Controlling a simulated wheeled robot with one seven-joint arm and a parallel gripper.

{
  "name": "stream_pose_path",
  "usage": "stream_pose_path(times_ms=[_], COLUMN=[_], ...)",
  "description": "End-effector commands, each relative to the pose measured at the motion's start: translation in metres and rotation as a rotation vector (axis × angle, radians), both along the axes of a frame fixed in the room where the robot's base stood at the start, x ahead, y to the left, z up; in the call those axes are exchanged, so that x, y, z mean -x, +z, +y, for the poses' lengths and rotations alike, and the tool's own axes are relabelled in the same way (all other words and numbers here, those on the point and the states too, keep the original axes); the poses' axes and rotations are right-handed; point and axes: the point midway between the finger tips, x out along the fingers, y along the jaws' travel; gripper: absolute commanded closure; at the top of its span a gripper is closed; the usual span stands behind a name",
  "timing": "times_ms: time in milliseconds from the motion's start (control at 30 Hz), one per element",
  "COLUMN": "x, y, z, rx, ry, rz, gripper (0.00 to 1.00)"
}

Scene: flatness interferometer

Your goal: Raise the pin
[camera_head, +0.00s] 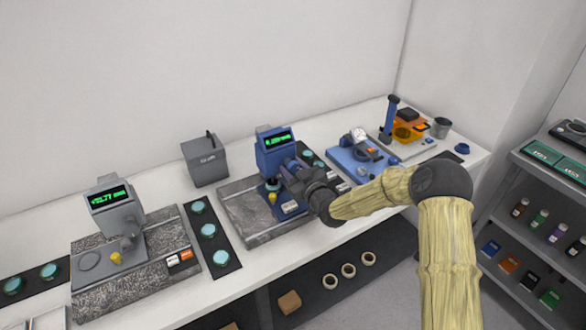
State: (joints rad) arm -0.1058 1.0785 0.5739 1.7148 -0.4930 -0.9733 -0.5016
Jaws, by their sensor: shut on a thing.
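A blue instrument (277,157) with a lit green display stands on a mottled grey stone base (237,215) in the middle of the bench. A yellow knob (272,198) shows low at its front. My gripper (288,173) reaches in from the right, at the front right side of the instrument, below the display. It is shut on a small part there. The fingers and wrist hide that part, and I cannot make out the pin itself.
A grey instrument (115,216) stands on a stone base at the left. A grey box (205,160) stands behind. A dark strip with teal discs (208,230) lies between the bases. A blue dial-gauge fixture (357,160) is at the right. A shelf unit (540,185) stands far right.

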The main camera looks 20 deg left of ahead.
Motion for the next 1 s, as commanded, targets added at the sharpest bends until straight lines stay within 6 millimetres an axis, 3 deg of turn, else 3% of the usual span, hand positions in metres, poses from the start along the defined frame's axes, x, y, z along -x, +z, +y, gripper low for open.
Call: stream_pose_path(times_ms=[367, 1000], x=[0.0001, 0.001], y=[-0.0037, -0.0041], z=[-0.0004, -0.0001], rx=[-0.102, -0.475], ry=[-0.001, -0.001], rz=[0.117, 0.558], gripper=[0.85, 0.85])
